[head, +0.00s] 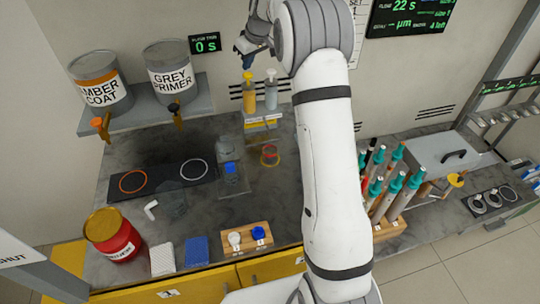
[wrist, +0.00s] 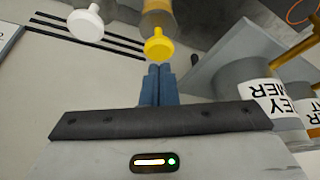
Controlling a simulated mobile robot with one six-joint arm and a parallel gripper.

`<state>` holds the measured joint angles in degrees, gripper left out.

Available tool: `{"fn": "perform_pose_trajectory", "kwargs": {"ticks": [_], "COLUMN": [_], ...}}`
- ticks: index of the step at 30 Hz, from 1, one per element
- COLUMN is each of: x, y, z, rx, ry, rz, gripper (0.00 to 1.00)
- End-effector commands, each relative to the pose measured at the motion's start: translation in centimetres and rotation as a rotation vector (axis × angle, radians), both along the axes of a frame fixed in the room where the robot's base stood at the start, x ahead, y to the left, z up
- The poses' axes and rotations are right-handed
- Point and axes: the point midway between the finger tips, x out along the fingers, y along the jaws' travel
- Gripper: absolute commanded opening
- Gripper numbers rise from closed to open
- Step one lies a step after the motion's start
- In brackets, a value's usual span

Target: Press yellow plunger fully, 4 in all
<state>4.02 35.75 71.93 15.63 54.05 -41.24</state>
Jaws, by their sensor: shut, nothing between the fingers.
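The yellow plunger (head: 248,76) tops an amber bottle (head: 250,101) on a small yellow-edged stand at the back wall. In the wrist view, the yellow plunger (wrist: 160,46) is a round knob just beyond my fingertips. My gripper (head: 247,60) is above the yellow plunger, its blue fingers shut and empty. The shut fingers also show in the wrist view (wrist: 158,66). A gap shows between fingertips and knob there; contact is not visible. A white plunger (head: 271,73) on a grey bottle (head: 271,96) stands just right; its white knob (wrist: 86,24) is in the wrist view.
A shelf to the left holds an amber coat can (head: 100,85) and a grey primer can (head: 172,72). My arm crosses the middle right of the head view. A rack of teal-topped tools (head: 395,190) stands right of it. A red can (head: 112,235) stands front left.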

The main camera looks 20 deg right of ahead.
Motion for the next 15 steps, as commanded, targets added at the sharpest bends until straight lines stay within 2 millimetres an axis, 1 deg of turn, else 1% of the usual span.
{"fn": "perform_pose_trajectory", "kwargs": {"ticks": [5,15], "x": [0.0,0.0], "y": [0.0,0.0], "z": [-0.1,-1.3], "rx": [0.0,0.0], "ry": [0.0,0.0], "rz": [0.0,0.0], "gripper": [0.0,0.0]}}
